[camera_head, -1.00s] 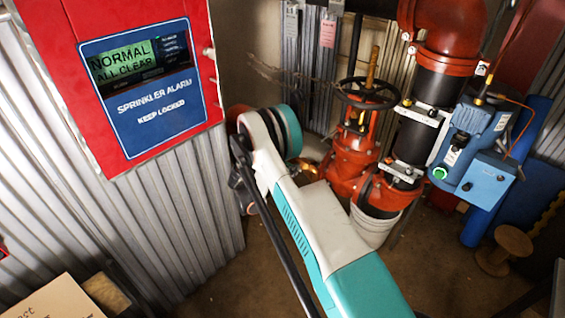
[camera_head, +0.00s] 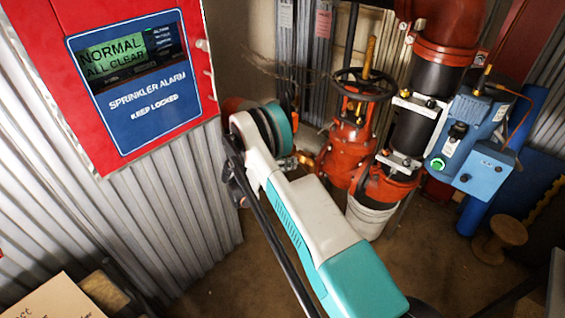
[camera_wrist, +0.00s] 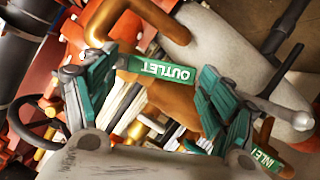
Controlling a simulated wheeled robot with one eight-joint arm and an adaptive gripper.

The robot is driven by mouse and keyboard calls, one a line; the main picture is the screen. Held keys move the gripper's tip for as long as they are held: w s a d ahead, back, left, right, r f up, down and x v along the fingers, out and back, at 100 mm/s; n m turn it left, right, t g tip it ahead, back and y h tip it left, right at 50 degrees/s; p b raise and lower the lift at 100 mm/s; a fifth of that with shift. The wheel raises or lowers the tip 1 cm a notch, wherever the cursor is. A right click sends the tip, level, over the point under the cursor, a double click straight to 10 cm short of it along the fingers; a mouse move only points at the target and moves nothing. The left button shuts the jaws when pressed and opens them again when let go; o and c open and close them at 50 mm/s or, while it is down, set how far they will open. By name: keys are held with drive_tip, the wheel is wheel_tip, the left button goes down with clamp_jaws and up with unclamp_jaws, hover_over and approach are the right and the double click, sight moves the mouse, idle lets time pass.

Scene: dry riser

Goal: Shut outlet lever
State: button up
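A green tag reading OUTLET (camera_wrist: 160,70), upside down in the wrist view, lies between the fingertips of my gripper (camera_wrist: 157,78). The teal-padded fingers are spread apart, one on each side of the tag, and I see no grip on it. An orange-brown surface shows just below the tag; I cannot tell how far it is from the fingers or make out the lever's shape. A second green tag reading INLET (camera_wrist: 264,158) is at the lower right, outside the right finger. In the head view my arm hides the gripper and the tags.
A red valve with a black handwheel (camera_head: 363,85) and a large red and black pipe (camera_head: 420,100) stand behind my arm. A blue box (camera_head: 487,170) is at the right. A red alarm panel (camera_head: 50,80) hangs at the left. A white bucket (camera_head: 371,215) is below the valve.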

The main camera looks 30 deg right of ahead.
drive_tip(key=shift+w+a, duration=0.1)
drive_tip(key=shift+a, duration=0.05)
drive_tip(key=v, duration=0.8)
